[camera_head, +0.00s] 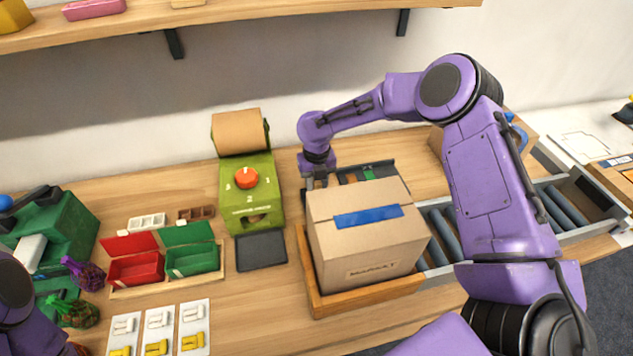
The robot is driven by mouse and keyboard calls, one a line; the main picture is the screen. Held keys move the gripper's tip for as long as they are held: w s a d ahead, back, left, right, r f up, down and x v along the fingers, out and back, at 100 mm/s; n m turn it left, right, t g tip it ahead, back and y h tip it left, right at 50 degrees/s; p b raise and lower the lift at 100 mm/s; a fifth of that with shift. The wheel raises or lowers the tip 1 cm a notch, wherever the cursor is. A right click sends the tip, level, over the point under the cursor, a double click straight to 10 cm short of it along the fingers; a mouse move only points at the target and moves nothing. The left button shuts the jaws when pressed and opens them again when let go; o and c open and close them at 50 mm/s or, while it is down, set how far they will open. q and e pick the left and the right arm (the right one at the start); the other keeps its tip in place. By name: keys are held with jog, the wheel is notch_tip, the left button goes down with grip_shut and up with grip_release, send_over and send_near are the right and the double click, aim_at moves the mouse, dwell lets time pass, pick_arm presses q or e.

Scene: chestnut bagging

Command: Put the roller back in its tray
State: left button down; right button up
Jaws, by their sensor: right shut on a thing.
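My right gripper (318,182) points down at the left end of a dark tray (391,165) behind the cardboard box. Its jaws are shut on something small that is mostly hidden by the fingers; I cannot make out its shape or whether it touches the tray. The tray holds brown and green pieces, and its front is hidden by the box.
A closed cardboard box (367,240) with blue tape stands in a wooden tray (372,298). A green machine (250,190) with a red knob is left of my gripper. Red (136,268) and green (193,260) bins sit farther left. A grey conveyor (447,238) runs at right.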

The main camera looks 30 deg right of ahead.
jog(key=shift+f, duration=0.1)
jog(key=shift+s+f, duration=0.15)
jog(key=shift+f, duration=0.15)
jog(key=shift+f+b, duration=0.2)
jog(key=shift+b, duration=0.1)
grip_shut()
jog(key=o, duration=0.9)
grip_release()
jog(key=shift+o, duration=0.2)
notch_tip(320, 180, up, 13)
jog(key=b, duration=0.1)
jog(key=shift+r, duration=0.15)
